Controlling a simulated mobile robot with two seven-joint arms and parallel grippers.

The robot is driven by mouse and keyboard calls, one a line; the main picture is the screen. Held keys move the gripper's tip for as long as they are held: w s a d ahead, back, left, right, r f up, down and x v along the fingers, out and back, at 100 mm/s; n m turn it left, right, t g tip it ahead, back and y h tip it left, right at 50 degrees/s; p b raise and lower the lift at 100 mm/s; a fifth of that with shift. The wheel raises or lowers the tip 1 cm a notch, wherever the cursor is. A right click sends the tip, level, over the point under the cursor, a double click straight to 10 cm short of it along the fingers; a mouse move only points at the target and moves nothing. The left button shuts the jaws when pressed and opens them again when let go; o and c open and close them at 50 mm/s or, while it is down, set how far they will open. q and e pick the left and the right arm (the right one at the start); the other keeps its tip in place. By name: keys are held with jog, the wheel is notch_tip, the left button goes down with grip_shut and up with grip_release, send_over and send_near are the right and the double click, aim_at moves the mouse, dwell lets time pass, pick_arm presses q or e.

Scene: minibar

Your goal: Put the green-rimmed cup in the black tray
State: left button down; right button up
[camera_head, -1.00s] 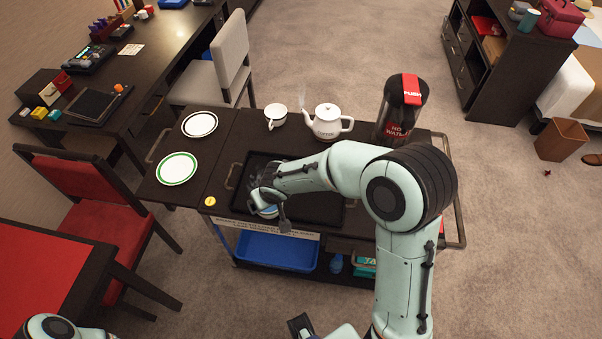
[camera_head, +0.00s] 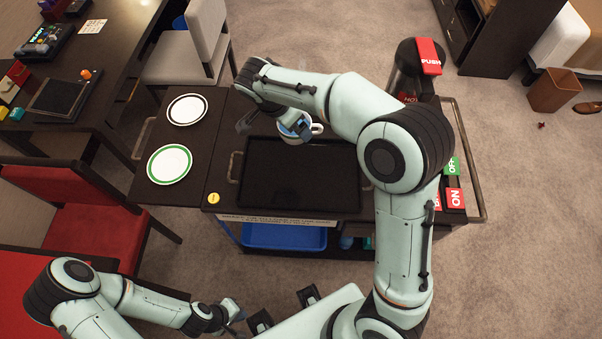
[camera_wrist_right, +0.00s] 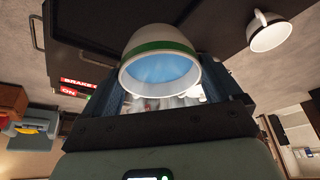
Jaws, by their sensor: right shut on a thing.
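The green-rimmed cup (camera_wrist_right: 160,62) is white with a green band and a light-blue inside. In the right wrist view it sits between the fingers of my right gripper (camera_wrist_right: 175,100), which is shut on it. In the head view my right gripper (camera_head: 298,128) holds the cup (camera_head: 290,119) over the back edge of the black tray; my arm and hand hide part of it. The black tray (camera_head: 300,190) lies on the cart and its visible bed is empty. My left gripper (camera_head: 230,312) is low at the front, away from the cart; its jaw opening is unclear.
A green-rimmed plate (camera_head: 170,164) and a dark-rimmed plate (camera_head: 187,109) lie left of the tray. A second white cup (camera_wrist_right: 270,32) shows in the wrist view. A hot water flask (camera_head: 408,75) stands at the back right. The teapot is hidden behind my right arm.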

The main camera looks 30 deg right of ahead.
jog(key=s+r+m+g, duration=0.1)
jog(key=r+m, duration=0.1)
jog(key=s+r+m+g, duration=0.1)
jog(key=r+m, duration=0.1)
jog(key=m, duration=0.1)
jog(key=r+m+g, duration=0.1)
jog(key=m, duration=0.2)
jog(key=shift+s+r+b, duration=0.4)
jog(key=shift+s+r+m, duration=0.2)
jog(key=shift+r+m, duration=0.1)
jog(key=shift+s+m, duration=0.15)
jog(key=shift+m, duration=0.15)
jog(key=b, duration=0.2)
send_over(299, 173)
notch_tip(299, 173, down, 13)
jog(key=shift+f, duration=3.3)
pick_arm(q)
jog(key=f, duration=0.1)
jog(key=s+f, duration=0.2)
jog(key=f, duration=0.1)
pick_arm(e)
jog(key=shift+f, duration=0.1)
jog(key=o, duration=1.1)
jog(key=shift+b, duration=0.3)
pick_arm(q)
jog(key=shift+f, duration=0.1)
